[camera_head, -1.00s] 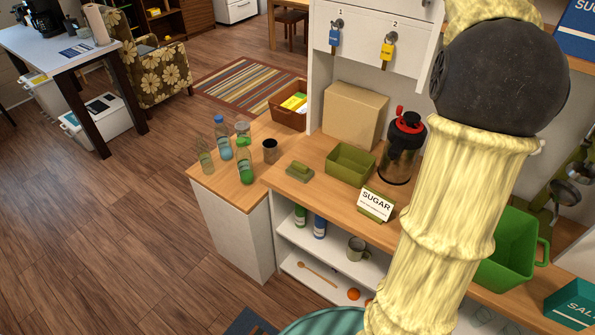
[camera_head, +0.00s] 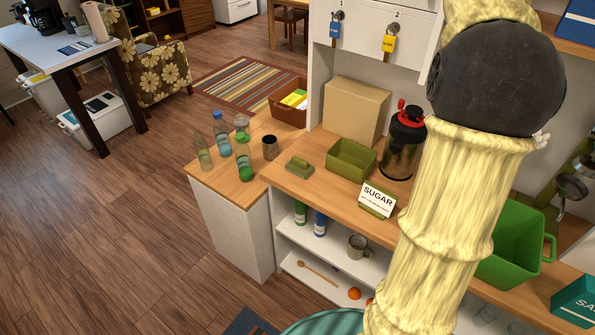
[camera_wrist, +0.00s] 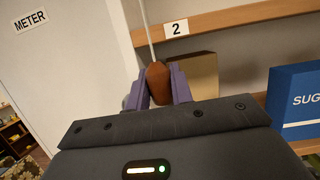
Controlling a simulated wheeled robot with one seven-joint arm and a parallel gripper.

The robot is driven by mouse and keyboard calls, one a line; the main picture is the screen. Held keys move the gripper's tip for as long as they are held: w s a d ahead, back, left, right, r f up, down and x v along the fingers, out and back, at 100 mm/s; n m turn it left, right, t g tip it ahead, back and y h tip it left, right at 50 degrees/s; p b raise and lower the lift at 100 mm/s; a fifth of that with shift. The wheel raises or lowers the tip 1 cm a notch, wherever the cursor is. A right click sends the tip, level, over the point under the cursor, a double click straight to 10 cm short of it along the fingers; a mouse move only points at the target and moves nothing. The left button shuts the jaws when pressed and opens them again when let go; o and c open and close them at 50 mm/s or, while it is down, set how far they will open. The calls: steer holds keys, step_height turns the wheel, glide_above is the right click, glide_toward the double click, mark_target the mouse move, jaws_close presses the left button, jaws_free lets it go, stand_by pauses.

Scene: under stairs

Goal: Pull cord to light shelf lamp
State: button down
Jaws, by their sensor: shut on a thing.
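In the wrist view, a white cord (camera_wrist: 146,25) hangs down from the top of the picture. A brown, wood-like pull knob (camera_wrist: 158,82) is at its lower end. My gripper (camera_wrist: 158,88) is shut on the knob, with a purple-grey finger on each side of it. The cord runs up from the knob, slightly slanted. The lamp does not show in either view. In the head view my arm covers much of the right side, and my gripper and the cord are out of sight.
A blue sugar box (camera_wrist: 294,100) stands to the right. Below, the counter holds a green bin (camera_head: 350,160), a sugar sign (camera_head: 377,199) and a dark red-topped jar (camera_head: 404,142).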

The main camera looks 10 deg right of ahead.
stand_by(0.3)
steer(key=shift+r+p, duration=1.15)
steer(key=shift+r, duration=0.15)
steer(key=c, duration=0.9)
jaws_free()
steer(key=shift+a, duration=0.1)
